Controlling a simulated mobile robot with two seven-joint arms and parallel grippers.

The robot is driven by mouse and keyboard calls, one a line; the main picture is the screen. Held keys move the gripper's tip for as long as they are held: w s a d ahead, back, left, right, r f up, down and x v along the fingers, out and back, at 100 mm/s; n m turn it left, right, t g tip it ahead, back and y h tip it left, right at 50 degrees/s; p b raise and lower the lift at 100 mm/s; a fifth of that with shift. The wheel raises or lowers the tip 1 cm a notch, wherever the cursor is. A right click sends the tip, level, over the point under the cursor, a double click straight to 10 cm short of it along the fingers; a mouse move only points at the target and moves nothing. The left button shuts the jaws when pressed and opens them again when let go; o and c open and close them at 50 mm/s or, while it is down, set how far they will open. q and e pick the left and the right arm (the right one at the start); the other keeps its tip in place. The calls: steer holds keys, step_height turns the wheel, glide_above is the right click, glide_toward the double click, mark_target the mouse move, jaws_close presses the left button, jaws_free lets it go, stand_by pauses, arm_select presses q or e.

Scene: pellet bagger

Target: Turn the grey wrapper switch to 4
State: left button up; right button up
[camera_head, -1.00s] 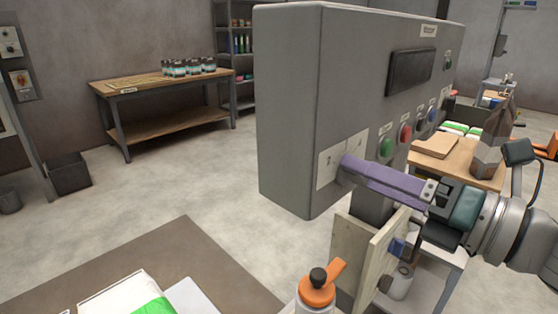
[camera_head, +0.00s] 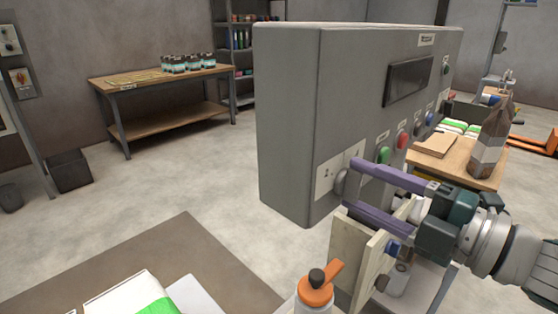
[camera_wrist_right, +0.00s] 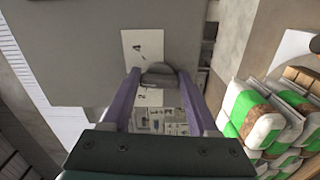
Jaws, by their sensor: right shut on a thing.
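The grey wrapper switch (camera_head: 341,183) is a rounded knob on a white label plate (camera_head: 326,172) at the lower left of the control cabinet's front. My right gripper (camera_head: 346,188) reaches it from the right, its purple fingers shut on the knob, one above the other in the head view. In the right wrist view the switch (camera_wrist_right: 158,76) sits between the two fingertips, with the plate (camera_wrist_right: 143,44) showing digits beyond and below it. The digits are too small to read surely, and I cannot tell the knob's exact setting. My left gripper is not in view.
The grey cabinet (camera_head: 290,120) carries a dark screen (camera_head: 408,79) and green (camera_head: 384,155), red (camera_head: 402,139) and blue buttons right of the switch. A wooden board (camera_head: 352,250) and an orange-capped bottle (camera_head: 315,290) stand close below the gripper.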

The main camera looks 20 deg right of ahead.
steer(key=m+p, duration=0.1)
steer(key=m, duration=0.7)
steer(key=shift+a+f+m+p, duration=0.1)
steer(key=shift+f+m+p, duration=0.05)
steer(key=shift+m+p, duration=0.2)
steer(key=shift+m, duration=0.25)
steer(key=o, duration=1.4)
steer(key=shift+s, duration=0.1)
steer(key=v, duration=1)
steer(key=shift+f, duration=0.1)
